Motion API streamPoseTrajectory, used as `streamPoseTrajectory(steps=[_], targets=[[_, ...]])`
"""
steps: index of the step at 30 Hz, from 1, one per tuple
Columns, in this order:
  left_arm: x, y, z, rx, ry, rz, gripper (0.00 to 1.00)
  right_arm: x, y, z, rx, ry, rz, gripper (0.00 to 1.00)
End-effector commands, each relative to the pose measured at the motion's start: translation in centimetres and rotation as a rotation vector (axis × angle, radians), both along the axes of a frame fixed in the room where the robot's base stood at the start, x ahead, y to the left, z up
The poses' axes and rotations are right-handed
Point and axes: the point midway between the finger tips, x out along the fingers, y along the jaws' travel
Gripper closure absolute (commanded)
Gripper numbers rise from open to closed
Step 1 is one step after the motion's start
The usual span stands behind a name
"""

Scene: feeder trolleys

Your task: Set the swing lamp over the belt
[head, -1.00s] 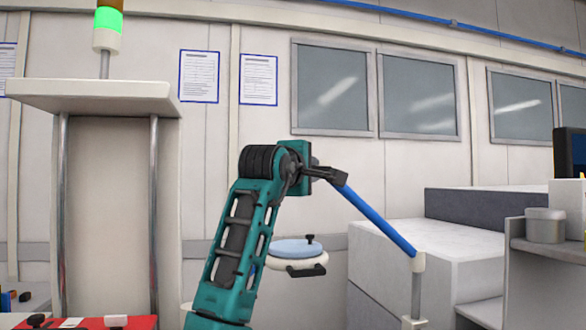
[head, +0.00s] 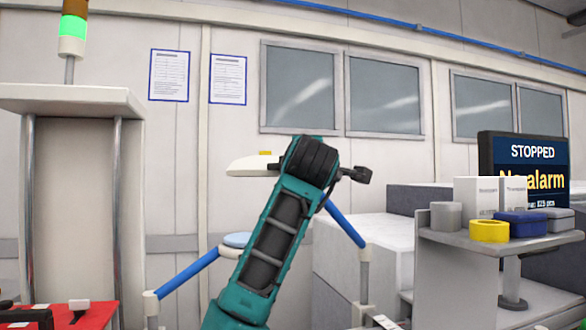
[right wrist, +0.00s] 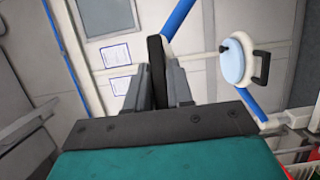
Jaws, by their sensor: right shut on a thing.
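A white lamp head (head: 250,166) with a small yellow part on top shows left of my right wrist in the head view. A blue swing arm (head: 346,222) runs from behind my wrist down to a pale post (head: 365,270). My right gripper (head: 355,175) is beside the upper end of this arm. In the right wrist view my right gripper (right wrist: 158,88) is shut on a black upright handle (right wrist: 156,70), apparently the lamp's. My forearm hides the joint between head and arm. The belt cannot be made out. My left gripper is not in view.
A second blue swing arm (head: 188,272) with a pale blue disc (head: 237,240) stands at the left, near my forearm. A shelf (head: 480,240) with boxes and a yellow roll (head: 489,231) stands right. The monitor (head: 535,165) reads STOPPED.

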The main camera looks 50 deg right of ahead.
Motion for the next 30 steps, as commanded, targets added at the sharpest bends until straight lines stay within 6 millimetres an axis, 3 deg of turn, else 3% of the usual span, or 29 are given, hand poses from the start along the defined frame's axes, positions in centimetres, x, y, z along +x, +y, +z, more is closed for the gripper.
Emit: streamPoseTrajectory(steps=[6, 12, 27, 28, 30], targets=[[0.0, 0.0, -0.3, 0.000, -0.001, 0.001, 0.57, -3.3, -0.6, 0.0, 0.001, -0.003, 0.071, 1.00], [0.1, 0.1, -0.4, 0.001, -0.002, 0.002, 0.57, -5.0, -1.0, 0.0, 0.001, -0.002, 0.116, 1.00], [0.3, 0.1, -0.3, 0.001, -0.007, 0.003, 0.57, -5.6, -1.2, 0.0, 0.003, -0.001, 0.132, 1.00], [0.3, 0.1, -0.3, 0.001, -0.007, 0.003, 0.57, -5.6, -1.2, 0.0, 0.003, -0.001, 0.132, 0.77], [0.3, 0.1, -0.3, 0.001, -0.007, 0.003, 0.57, -5.6, -1.2, 0.0, 0.003, -0.001, 0.132, 0.71]])
